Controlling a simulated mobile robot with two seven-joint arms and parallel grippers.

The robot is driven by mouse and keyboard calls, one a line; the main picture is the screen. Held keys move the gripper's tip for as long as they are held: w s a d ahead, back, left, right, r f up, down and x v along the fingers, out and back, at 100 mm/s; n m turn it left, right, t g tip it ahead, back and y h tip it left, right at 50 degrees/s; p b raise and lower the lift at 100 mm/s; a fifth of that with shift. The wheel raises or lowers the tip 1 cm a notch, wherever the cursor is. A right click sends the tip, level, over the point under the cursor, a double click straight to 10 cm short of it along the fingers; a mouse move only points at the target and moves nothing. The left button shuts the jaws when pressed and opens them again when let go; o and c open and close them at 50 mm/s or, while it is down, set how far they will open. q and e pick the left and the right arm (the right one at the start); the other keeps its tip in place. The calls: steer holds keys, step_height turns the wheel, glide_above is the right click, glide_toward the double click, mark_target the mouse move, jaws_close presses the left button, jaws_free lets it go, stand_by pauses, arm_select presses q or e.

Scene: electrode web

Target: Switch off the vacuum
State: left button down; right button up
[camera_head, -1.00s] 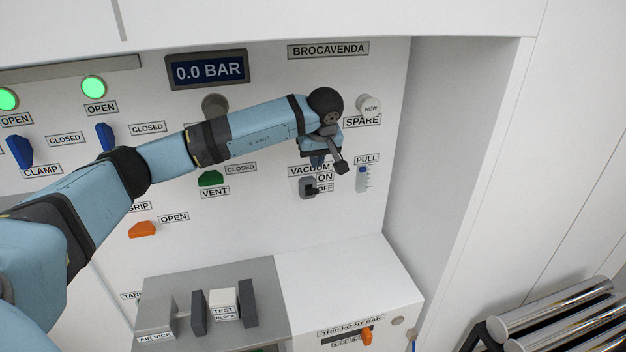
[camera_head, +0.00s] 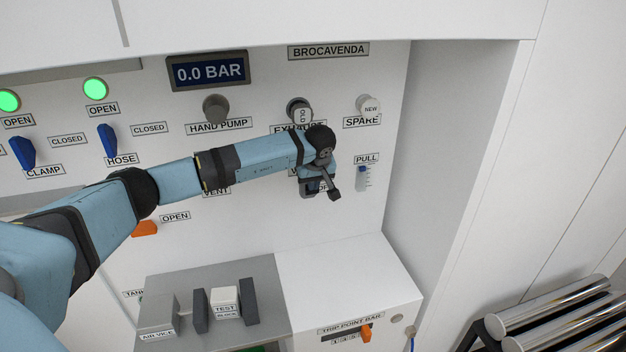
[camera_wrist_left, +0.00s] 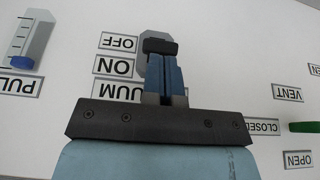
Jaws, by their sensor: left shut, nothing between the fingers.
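My left gripper (camera_head: 308,192) is shut and empty. It is in front of the grey vacuum switch, which it hides in the head view. In the left wrist view, which is upside down, the shut fingers (camera_wrist_left: 162,72) reach over the grey switch plate (camera_wrist_left: 150,38). Dark fingertips cover part of the switch, so I cannot tell the lever's position or whether they touch it. The OFF label (camera_wrist_left: 118,42) and the ON label (camera_wrist_left: 116,66) are beside the fingers. The VACUUM label is partly hidden by the gripper body. My right gripper is not in view.
The display (camera_head: 208,71) reads 0.0 BAR. The exhaust knob (camera_head: 299,111) is above my wrist, and the spare knob (camera_head: 369,105) is to its right. A PULL slider (camera_head: 362,178) is close on the right. A white box (camera_head: 340,270) juts out below.

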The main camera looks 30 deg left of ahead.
arm_select(q)
steer(key=shift+s+d+f+b, duration=0.3)
steer(key=shift+d+f+b, duration=0.1)
steer(key=shift+f+b, duration=0.2)
stand_by(0.6)
steer(key=f+b, duration=0.2)
steer(key=s+d+f+b, duration=0.1)
steer(key=shift+d+f, duration=0.1)
steer(key=shift+f, duration=0.2)
stand_by(0.4)
steer(key=shift+r+p, duration=0.45)
steer(key=shift+r, duration=0.35)
